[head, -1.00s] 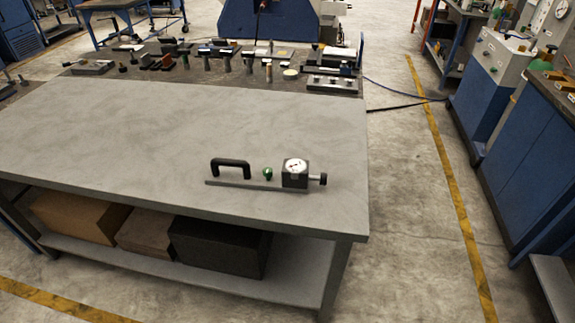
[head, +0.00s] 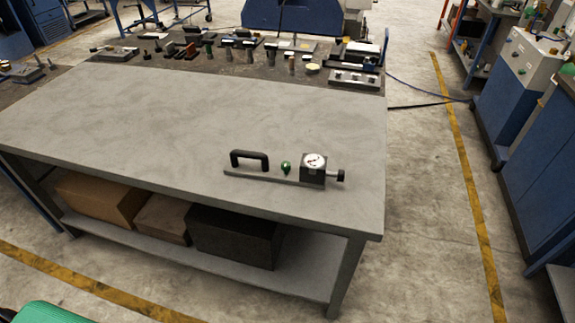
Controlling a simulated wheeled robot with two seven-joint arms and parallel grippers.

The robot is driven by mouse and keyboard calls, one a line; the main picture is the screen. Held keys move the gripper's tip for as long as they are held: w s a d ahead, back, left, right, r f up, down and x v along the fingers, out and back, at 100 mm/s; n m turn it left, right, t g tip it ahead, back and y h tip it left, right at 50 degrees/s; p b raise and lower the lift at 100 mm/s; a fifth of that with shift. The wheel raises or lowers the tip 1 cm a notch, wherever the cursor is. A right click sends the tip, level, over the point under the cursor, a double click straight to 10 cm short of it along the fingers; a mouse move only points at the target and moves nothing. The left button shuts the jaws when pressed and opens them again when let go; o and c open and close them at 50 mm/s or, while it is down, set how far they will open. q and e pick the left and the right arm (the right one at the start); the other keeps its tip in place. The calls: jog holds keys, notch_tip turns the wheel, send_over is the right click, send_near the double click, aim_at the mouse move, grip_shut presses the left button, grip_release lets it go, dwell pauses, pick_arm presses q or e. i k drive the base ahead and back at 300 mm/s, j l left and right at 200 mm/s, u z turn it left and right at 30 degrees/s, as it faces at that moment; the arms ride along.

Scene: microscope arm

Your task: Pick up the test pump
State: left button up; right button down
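The test pump (head: 283,171) lies on the grey table near its front right edge. Neither of my grippers shows in the head view.
The table (head: 190,120) is bare around the pump. Several tools stand on a dark surface (head: 220,68) along its back. Boxes (head: 233,236) sit on the lower shelf. Blue cabinets (head: 545,150) stand at the right, beyond open floor. A green thing (head: 52,313) shows at the bottom left.

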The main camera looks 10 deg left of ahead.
aim_at(311, 171)
jog(key=i+l+u, duration=0.35)
jog(key=l, duration=0.25)
jog(key=i+l+u, duration=0.15)
jog(key=l, duration=0.2)
jog(key=i, duration=0.05)
